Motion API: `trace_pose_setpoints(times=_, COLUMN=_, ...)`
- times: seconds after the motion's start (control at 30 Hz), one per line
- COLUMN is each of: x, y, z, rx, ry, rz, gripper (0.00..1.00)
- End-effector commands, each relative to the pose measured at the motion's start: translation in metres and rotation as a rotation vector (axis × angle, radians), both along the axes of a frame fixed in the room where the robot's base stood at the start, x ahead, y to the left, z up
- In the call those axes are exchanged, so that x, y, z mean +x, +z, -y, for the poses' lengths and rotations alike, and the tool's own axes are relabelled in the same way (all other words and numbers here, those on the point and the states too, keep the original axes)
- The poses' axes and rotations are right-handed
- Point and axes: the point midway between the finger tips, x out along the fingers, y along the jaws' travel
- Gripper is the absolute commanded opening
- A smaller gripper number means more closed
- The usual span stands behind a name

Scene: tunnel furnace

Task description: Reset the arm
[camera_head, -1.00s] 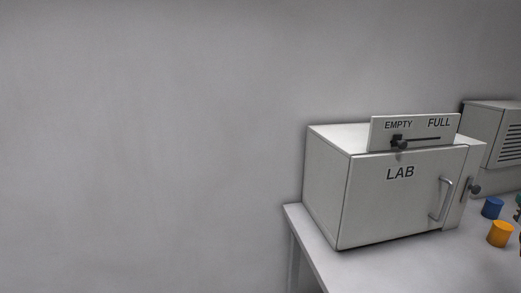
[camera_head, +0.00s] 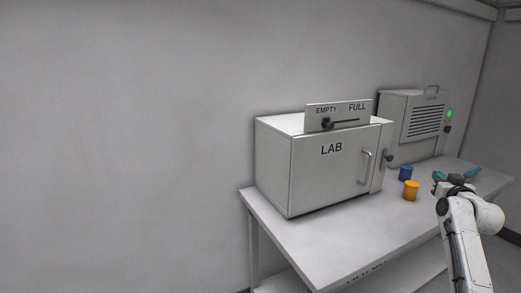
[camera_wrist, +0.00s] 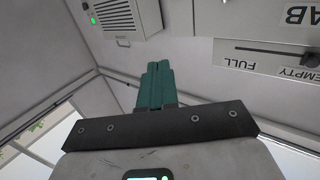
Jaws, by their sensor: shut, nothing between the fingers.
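My arm stands at the right in the head view, with my gripper (camera_head: 456,178) raised over the right part of the table. In the wrist view my gripper (camera_wrist: 158,85) shows its teal fingers pressed together, with nothing between them. The wrist view is upside down. The LAB box (camera_head: 325,172) stands on the table with its door shut. The slider knob on its EMPTY/FULL sign (camera_head: 338,115) is at the EMPTY end. My gripper is to the right of the box and apart from it.
A blue cylinder (camera_head: 405,173) and an orange cylinder (camera_head: 411,191) stand on the table (camera_head: 345,240) between the LAB box and my arm. The table's front left is bare.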

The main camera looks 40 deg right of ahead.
Motion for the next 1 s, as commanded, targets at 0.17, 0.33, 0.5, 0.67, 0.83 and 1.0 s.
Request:
trace_pose_setpoints(times=0.17, x=0.016, y=-0.008, z=-0.012, rx=0.016, ry=0.025, rz=-0.007, gripper=0.0)
trace_pose_setpoints(times=0.33, x=0.037, y=-0.018, z=-0.028, rx=0.04, ry=0.058, rz=-0.017, gripper=0.0)
trace_pose_setpoints(times=0.5, x=0.066, y=-0.034, z=-0.054, rx=0.076, ry=0.108, rz=-0.036, gripper=0.0)
trace_pose_setpoints(times=0.67, x=0.1, y=-0.055, z=-0.091, rx=0.122, ry=0.172, rz=-0.063, gripper=0.0)
trace_pose_setpoints(times=0.83, x=0.148, y=-0.087, z=-0.157, rx=0.194, ry=0.275, rz=-0.117, gripper=0.0)
trace_pose_setpoints(times=1.0, x=0.192, y=-0.131, z=-0.258, rx=0.29, ry=0.409, rz=-0.213, gripper=0.0)
